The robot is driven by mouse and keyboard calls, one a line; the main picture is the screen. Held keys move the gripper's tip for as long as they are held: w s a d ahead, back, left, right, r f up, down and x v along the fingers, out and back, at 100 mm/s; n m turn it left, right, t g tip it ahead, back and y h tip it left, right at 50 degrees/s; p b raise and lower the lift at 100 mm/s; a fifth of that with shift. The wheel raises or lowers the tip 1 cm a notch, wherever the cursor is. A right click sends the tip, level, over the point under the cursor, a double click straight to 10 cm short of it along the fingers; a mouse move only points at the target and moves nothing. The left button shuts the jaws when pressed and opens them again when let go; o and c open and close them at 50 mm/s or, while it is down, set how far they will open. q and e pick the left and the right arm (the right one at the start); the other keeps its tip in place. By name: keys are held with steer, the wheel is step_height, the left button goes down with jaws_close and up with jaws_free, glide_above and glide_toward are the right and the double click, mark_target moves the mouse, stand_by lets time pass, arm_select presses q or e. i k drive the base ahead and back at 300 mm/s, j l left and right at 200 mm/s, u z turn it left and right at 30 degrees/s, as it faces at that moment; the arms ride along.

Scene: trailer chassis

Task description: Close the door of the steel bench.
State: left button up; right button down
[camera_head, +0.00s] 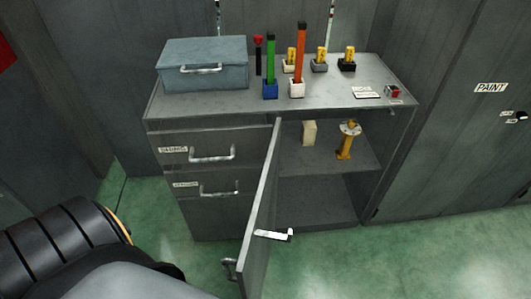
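The steel bench (160,218) stands against the wall, grey, with labelled drawers on its left side and a cupboard on its right. Its door (262,215) is open, hinged near the middle of the bench front and swung out toward me. Inside the cupboard, a yellow object with a pale collar (347,140) and a cream block (309,132) stand on the shelf. Neither of my grippers is visible; a dark rounded part of my own body fills the lower left.
On the bench top stand a blue-grey toolbox (203,65), a green stick (270,65) and an orange stick (299,58) in holders, and several small yellow items. A tall cabinet marked PAINT (470,150) adjoins at right. Green floor (400,255) is clear before the cupboard.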

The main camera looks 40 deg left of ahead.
mark_target(251, 263)
steer(key=k+j, duration=0.1)
steer(key=j, duration=0.45)
steer(key=j+z, duration=0.1)
steer(key=j, duration=0.45)
steer(key=k+j, duration=0.15)
steer(key=j, duration=0.4)
